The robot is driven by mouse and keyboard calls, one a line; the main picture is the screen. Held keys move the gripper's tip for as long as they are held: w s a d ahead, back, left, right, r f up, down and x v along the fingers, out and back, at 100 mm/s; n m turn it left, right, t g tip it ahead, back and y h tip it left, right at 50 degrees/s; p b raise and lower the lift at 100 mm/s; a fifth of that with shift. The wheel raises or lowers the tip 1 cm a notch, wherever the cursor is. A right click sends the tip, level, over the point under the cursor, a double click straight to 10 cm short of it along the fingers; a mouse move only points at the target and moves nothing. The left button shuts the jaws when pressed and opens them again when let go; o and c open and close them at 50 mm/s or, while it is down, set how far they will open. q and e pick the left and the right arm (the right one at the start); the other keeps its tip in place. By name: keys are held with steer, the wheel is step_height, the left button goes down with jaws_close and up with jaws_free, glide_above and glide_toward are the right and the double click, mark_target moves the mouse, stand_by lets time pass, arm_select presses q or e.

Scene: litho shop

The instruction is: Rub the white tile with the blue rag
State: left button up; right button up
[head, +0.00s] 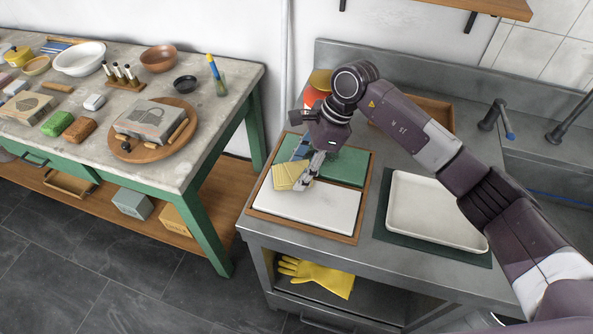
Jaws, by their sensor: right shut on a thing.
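The white tile (325,211) lies flat in the front part of a wooden frame (253,207), with a green panel (350,166) behind it. My right gripper (307,178) reaches down over the left part of the frame. It is shut on a yellow, cloth-like pad (287,178), which is at the tile's back left edge. I cannot tell whether the pad touches the tile. A small blue patch (301,151) shows just behind the fingers, partly hidden; I cannot tell whether it is the blue rag. My left gripper is out of view.
A white tray (398,220) on a dark green mat stands right of the frame. A wooden box (438,109) and red and yellow containers are behind my arm. A sink is at the right. Yellow gloves (318,276) lie below; a cluttered table (213,133) stands left.

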steer(key=shift+w+d+r+p, duration=0.1)
steer(key=shift+w+r+p, duration=0.15)
steer(key=shift+r, duration=0.3)
steer(key=shift+w+d+r+p, duration=0.15)
steer(key=shift+r+p, duration=0.1)
steer(key=shift+r, duration=0.25)
steer(key=r, duration=0.2)
steer(key=s, duration=0.1)
steer(key=shift+a+r+p, duration=0.25)
steer(key=shift+r+p, duration=0.15)
steer(key=shift+r, duration=0.35)
steer(key=shift+w+r+p, duration=0.2)
steer(key=shift+r+p, duration=0.25)
steer(key=shift+r, duration=0.15)
steer(key=shift+s+r, duration=0.1)
steer(key=shift+r, duration=0.55)
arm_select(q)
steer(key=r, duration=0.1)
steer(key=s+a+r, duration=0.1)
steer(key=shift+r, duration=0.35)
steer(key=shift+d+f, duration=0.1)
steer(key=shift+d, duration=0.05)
arm_select(e)
steer(key=shift+f, duration=0.1)
